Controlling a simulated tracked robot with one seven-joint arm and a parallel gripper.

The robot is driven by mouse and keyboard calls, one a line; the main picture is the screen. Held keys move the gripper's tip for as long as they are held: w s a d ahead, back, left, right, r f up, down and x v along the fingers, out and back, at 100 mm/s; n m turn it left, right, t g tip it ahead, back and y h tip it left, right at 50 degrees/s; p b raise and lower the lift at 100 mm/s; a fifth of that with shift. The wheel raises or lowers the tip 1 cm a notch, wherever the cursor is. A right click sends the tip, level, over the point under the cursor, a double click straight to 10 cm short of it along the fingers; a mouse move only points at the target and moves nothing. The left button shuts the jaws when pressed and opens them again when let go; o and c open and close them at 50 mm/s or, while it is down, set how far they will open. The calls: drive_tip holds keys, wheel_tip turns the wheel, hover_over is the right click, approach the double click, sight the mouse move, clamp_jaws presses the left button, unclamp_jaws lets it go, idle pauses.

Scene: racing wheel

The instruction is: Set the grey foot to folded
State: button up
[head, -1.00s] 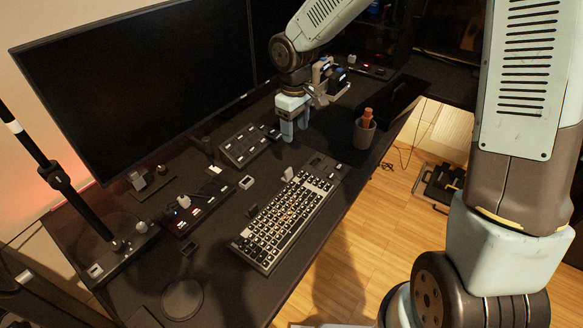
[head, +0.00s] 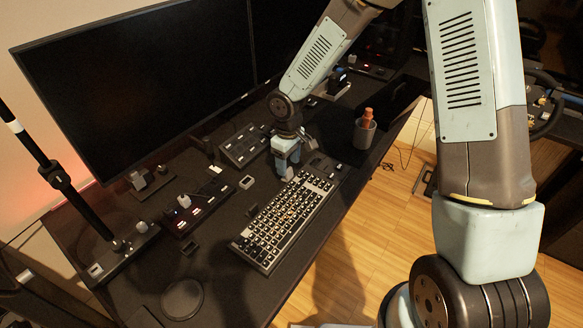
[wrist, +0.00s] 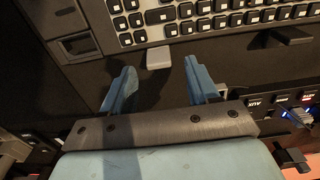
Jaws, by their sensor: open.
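In the wrist view, the grey foot (wrist: 158,57) is a small light tab sticking out from the keyboard's back edge (wrist: 190,32). My gripper (wrist: 160,70) is open, its two blue fingers apart, one on each side of the line to the foot. The foot shows between and just beyond the fingertips, with nothing held. In the head view, my gripper (head: 285,168) is low over the desk at the keyboard's back edge and largely hides the foot.
A button panel (head: 243,146) stands behind my gripper. A second dark tab (wrist: 290,36) shows along the keyboard's edge. A small square box (head: 246,182) sits left of the gripper. Monitors (head: 140,80) rise behind.

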drive_tip(key=shift+f, duration=1.3)
drive_tip(key=c, duration=1.1)
